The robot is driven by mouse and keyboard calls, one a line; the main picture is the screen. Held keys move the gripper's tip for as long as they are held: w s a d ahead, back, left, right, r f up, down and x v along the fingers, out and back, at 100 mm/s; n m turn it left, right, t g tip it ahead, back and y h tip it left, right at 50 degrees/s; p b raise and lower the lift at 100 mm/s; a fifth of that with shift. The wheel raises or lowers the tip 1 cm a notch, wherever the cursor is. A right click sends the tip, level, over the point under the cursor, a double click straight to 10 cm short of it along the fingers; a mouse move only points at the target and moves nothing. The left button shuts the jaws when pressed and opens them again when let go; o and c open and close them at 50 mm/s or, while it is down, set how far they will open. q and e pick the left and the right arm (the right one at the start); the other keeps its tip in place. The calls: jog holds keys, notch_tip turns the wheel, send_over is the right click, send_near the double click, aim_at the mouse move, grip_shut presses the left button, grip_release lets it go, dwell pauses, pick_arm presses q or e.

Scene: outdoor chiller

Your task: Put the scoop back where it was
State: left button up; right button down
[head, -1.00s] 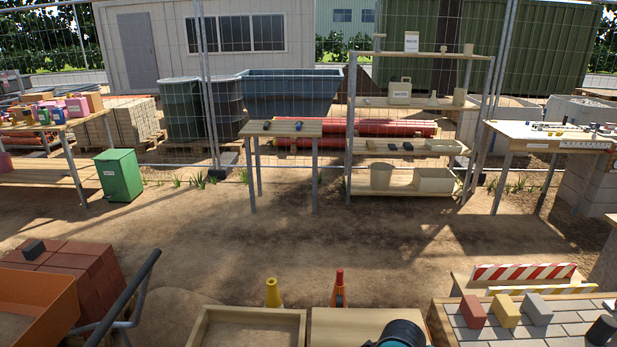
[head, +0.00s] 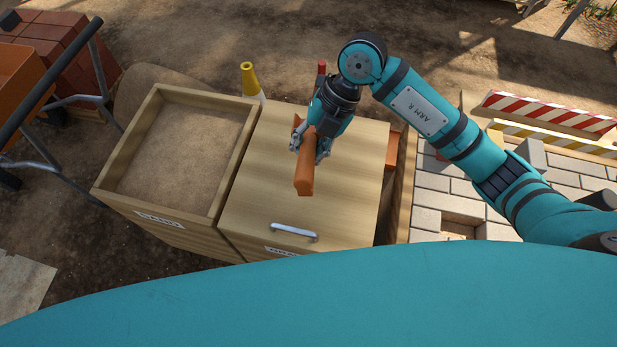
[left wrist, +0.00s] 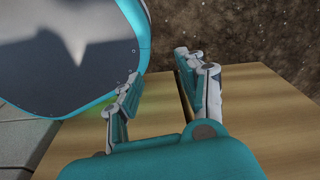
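An orange scoop (head: 304,180) is held by my right gripper (head: 309,148), whose fingers close around it from both sides. It is over the wooden lid of a box (head: 345,190) with a metal handle; I cannot tell whether it touches the lid. The scoop's far part is partly hidden by the gripper. My left gripper (left wrist: 158,82) shows only in the left wrist view. Its fingers are apart with nothing between them, above a light wooden surface (left wrist: 240,110).
An open wooden sand box (head: 185,150) stands left of the lidded box. An orange piece (head: 393,150) shows at the lidded box's right side. Paving blocks (head: 450,195) and striped barriers (head: 550,110) lie right; a wheelbarrow (head: 25,85) stands left.

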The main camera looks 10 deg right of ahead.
notch_tip(320, 180, down, 8)
jog(key=w+a+n+g+h+b, duration=0.1)
jog(key=w+a+n+h+b, duration=0.15)
jog(key=n+b, duration=0.55)
jog(key=n+h+b, duration=0.2)
jog(key=n+b, duration=0.5)
jog(key=n, duration=0.2)
send_over(316, 174)
notch_tip(316, 174, down, 4)
pick_arm(q)
jog(key=w+d+f, duration=0.1)
jog(key=w+f, duration=0.7)
jog(key=shift+d+f+t+p, duration=0.15)
jog(key=shift+d+t+p, duration=0.1)
jog(key=shift+t+p, duration=0.05)
pick_arm(e)
jog(key=shift+r+y, duration=0.15)
jog(key=shift+y, duration=0.1)
notch_tip(316, 174, down, 9)
jog(key=shift+f, duration=0.15)
pick_arm(q)
jog(key=shift+w+d+r, duration=0.1)
jog(key=shift+w+r, duration=0.4)
jog(key=shift+r, duration=0.15)
pick_arm(e)
jog(key=shift+f, duration=0.2)
pick_arm(q)
jog(key=shift+b, duration=0.35)
pick_arm(e)
jog(key=shift+f, duration=0.15)
